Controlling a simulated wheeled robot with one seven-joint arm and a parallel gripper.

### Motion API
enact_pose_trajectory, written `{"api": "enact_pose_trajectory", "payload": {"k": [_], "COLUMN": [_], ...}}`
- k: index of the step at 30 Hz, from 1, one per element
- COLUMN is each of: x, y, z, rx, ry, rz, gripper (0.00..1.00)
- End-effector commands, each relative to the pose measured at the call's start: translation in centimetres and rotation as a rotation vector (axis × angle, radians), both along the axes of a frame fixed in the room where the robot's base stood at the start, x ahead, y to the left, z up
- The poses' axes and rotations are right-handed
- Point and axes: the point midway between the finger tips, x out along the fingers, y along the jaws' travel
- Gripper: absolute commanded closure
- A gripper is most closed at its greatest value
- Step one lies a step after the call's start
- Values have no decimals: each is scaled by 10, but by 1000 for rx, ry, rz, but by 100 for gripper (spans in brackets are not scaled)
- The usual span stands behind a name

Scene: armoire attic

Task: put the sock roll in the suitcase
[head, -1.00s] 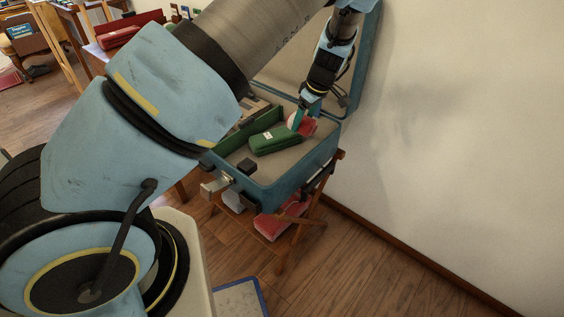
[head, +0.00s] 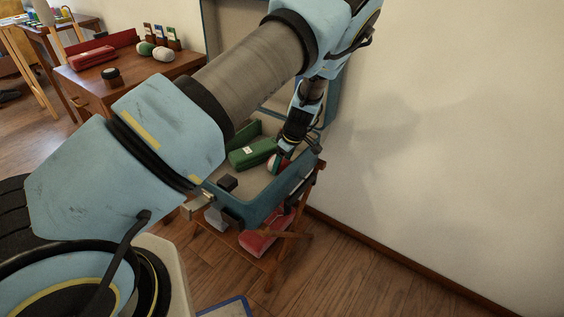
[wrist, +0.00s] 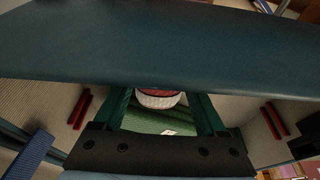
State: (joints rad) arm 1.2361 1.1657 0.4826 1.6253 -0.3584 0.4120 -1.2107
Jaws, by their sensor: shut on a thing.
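The sock roll, white with a red part, shows between my fingers in the wrist view (wrist: 158,98). In the head view the sock roll (head: 273,164) is a small, partly covered patch below my gripper. My gripper (head: 279,158) is shut on it, inside the open teal suitcase (head: 262,206), near its right side. Both green fingers of my gripper (wrist: 160,112) flank the roll in the wrist view. Whether the roll touches the suitcase floor cannot be told. A green case (head: 252,153) lies in the suitcase just left of the roll.
The suitcase stands on a folding wooden stand (head: 297,235) beside the wall. A red bundle (head: 262,238) lies below. Behind left, a wooden table (head: 135,75) holds a red case (head: 92,57) and other rolls (head: 161,53).

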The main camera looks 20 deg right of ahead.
Motion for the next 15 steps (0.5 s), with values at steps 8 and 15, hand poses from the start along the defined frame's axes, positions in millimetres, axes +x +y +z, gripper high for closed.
{"api": "enact_pose_trajectory", "payload": {"k": [8, 15], "x": [0, 0], "y": [0, 0], "z": [-1, 0], "rx": [-1, -1], "ry": [-1, -1], "rz": [1, 1], "gripper": [23, 0]}}
